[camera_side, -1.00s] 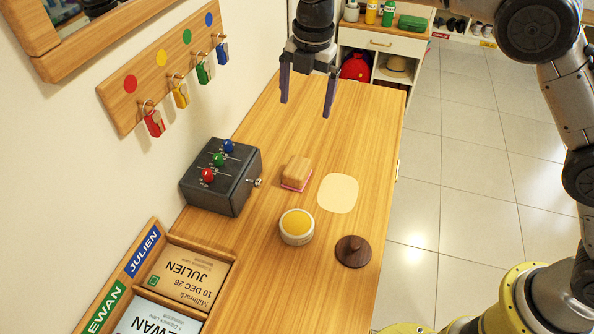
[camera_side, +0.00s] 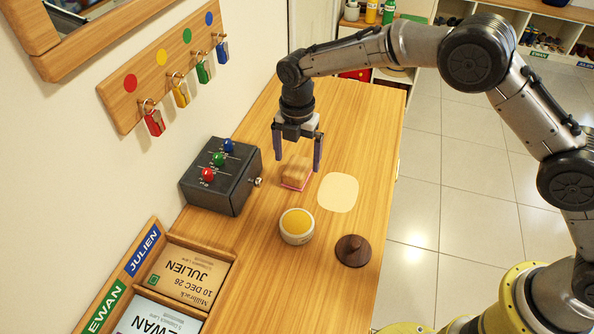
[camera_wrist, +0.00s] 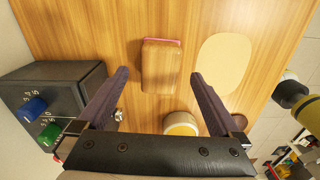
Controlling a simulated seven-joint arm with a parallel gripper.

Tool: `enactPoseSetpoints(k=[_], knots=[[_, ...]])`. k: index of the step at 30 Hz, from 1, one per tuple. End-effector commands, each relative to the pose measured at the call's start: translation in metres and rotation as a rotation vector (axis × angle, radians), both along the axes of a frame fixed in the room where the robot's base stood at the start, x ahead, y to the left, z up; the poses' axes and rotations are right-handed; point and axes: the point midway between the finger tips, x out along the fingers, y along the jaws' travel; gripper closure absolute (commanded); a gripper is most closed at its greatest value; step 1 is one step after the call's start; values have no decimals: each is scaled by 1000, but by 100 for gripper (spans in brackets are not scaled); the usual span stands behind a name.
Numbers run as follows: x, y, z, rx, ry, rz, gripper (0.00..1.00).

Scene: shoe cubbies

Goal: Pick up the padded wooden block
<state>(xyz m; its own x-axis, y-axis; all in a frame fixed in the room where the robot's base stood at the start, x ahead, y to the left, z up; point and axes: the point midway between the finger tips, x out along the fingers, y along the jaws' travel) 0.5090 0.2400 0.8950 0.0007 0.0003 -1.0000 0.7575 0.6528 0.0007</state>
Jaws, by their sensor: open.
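The padded wooden block (camera_side: 296,174) lies on the table, a light wooden piece with a pink pad along its underside. In the wrist view the block (camera_wrist: 161,68) shows ahead of the fingertips, between their lines. My gripper (camera_side: 298,163) is open and empty, pointing down above the block. In the wrist view my gripper (camera_wrist: 158,73) has its two dark fingers spread wider than the block, one to each side. I cannot tell the exact height of the fingertips over the block.
A dark box (camera_side: 222,176) with coloured knobs stands left of the block. A round tub with a yellow top (camera_side: 297,226), a brown lid (camera_side: 353,250) and a pale flat patch (camera_side: 338,192) lie nearby. A wooden tray (camera_side: 232,259) holds labelled cards. The table's far part is clear.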

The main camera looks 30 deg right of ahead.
Motion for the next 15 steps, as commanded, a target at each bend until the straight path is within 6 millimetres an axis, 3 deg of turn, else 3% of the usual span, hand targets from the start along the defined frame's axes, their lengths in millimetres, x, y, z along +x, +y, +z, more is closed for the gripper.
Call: enactPoseSetpoints(k=[7, 15], knots=[[-1, 0, -36, -1, 3, 0, 0], [-1, 1, -41, -1, 1, 0, 0]])
